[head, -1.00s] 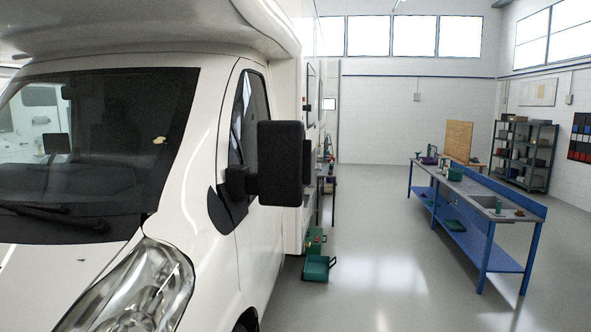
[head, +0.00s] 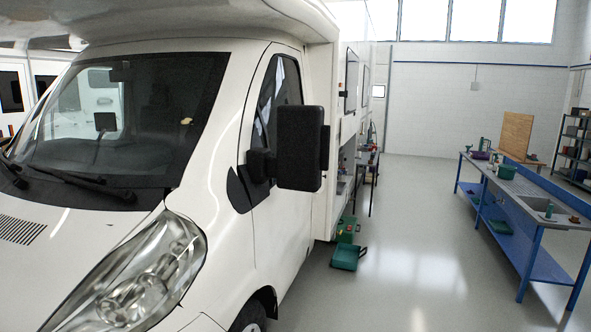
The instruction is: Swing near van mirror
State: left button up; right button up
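The near van mirror (head: 300,148) is a black, upright housing on a short black arm (head: 259,165). It stands out from the front door of the white motorhome (head: 212,150), just behind the windscreen. The mirror's dark front shell faces me, and its glass side is hidden. Neither of my grippers shows in the head view, so nothing of mine is seen touching the mirror.
A green toolbox (head: 347,229) and a green tray (head: 348,257) lie on the floor beside the van. A blue workbench (head: 524,236) stands at the right. The grey floor (head: 420,255) between van and bench is clear.

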aim_at(303, 139)
jog(key=i+l+u, duration=0.1)
jog(key=i+u, duration=0.2)
jog(key=u, duration=0.15)
jog(key=i+l+u, duration=0.2)
jog(key=i+u, duration=0.25)
jog(key=k, duration=0.1)
